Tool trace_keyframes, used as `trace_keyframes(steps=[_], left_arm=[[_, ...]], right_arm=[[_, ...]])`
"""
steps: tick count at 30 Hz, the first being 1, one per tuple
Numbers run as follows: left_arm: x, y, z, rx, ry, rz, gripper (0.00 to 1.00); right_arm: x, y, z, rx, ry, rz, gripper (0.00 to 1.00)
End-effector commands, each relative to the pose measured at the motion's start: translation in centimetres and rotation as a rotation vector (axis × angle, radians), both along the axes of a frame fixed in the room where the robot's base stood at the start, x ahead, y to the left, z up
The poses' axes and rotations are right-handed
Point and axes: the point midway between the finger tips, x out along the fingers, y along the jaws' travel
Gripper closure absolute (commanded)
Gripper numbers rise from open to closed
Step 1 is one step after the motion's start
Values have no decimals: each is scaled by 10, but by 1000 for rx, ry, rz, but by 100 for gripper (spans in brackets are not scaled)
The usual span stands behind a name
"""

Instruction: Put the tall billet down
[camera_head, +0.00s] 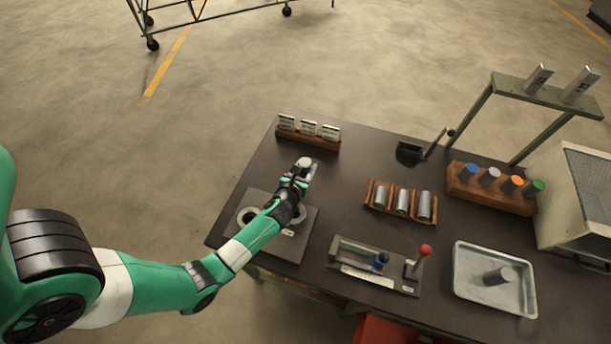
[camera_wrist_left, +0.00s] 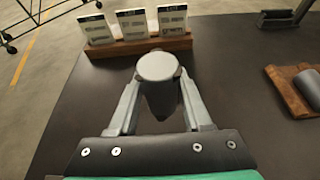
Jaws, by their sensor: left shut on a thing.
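My left gripper (camera_head: 296,185) is shut on a grey cylindrical billet (camera_head: 304,162), which shows its round top in the head view. In the left wrist view the billet (camera_wrist_left: 158,68) stands between the two fingers of the left gripper (camera_wrist_left: 160,100), above the dark table. Its lower end is hidden, so I cannot tell whether it touches the tabletop. My right gripper is in neither view.
A grey plate with round openings (camera_head: 298,246) lies under my left arm. A wooden card holder (camera_head: 308,140) stands just beyond the gripper. A wooden rack (camera_head: 385,208) of lying cylinders is to the right. A metal tray (camera_head: 463,290) holds another grey cylinder (camera_head: 500,276).

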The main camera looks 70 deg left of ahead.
Motion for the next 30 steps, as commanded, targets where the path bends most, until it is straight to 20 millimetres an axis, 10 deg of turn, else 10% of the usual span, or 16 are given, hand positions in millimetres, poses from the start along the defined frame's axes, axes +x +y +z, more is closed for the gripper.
trace_keyframes(steps=[23, 24, 30], left_arm=[[5, 5, -37, 3, -4, -2, 100], [3, 5, -39, 1, 1, 0, 47], [3, 5, -39, 0, 0, 0, 21]], right_arm=[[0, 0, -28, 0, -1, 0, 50], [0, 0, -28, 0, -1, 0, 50], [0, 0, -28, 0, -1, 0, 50]])
